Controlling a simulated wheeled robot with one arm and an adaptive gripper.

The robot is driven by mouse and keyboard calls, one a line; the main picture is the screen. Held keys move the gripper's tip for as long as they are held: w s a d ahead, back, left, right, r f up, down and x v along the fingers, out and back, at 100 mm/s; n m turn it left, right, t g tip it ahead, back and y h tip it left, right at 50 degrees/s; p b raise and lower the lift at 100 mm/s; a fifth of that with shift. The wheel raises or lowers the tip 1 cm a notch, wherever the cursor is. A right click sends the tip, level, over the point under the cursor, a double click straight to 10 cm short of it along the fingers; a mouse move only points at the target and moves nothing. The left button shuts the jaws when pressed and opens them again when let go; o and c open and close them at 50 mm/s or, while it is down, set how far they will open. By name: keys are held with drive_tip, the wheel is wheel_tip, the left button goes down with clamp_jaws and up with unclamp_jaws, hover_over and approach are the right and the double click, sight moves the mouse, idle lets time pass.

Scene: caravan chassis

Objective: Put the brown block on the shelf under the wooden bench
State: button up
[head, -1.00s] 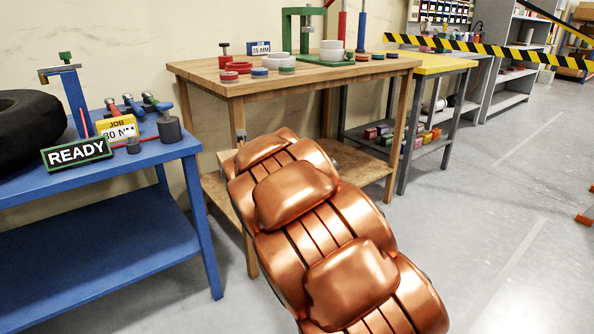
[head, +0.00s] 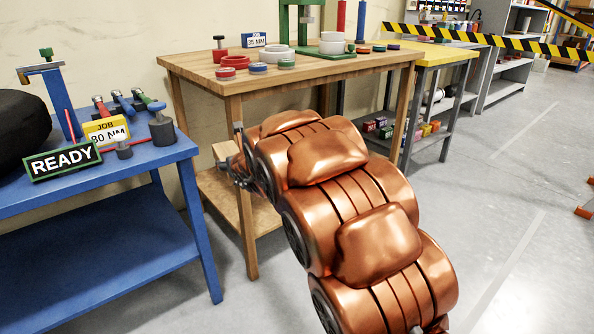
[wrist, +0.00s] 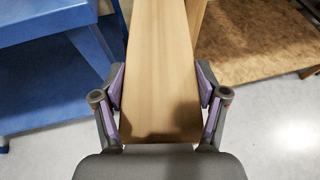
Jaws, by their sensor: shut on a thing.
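The brown block (wrist: 160,70) is light wood, long and flat-faced, and runs up the middle of the wrist view. My gripper (wrist: 160,100) is shut on it, with one finger on each side. In the head view, part of the block (head: 225,151) shows beside the front left leg of the wooden bench (head: 232,88). My gripper (head: 241,176) is by that leg, partly hidden by it and my arm. The bench's lower shelf (head: 222,196) is a bare board where it shows; my arm hides its middle. It also shows at right in the wrist view (wrist: 255,40).
A blue bench (head: 90,175) with tools and a READY sign (head: 62,159) stands at left. The wooden bench's top holds rings and a green press (head: 300,30). A yellow-topped table (head: 445,56) stands at right. The floor (head: 500,230) at right is clear.

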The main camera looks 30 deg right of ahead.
drive_tip(key=s+d+f+y, duration=0.1)
drive_tip(key=s+d+f, duration=0.7)
drive_tip(key=d+f, duration=0.2)
drive_tip(key=s+d+f+n+y, duration=0.1)
drive_tip(key=s+d+f, duration=0.8)
drive_tip(key=f, duration=0.5)
drive_tip(key=s+d+f+n, duration=0.1)
drive_tip(key=s+d+f, duration=0.7)
drive_tip(key=d+f, duration=0.4)
drive_tip(key=shift+s+d+y, duration=0.15)
drive_tip(key=shift+s+y, duration=0.05)
drive_tip(key=shift+y, duration=0.2)
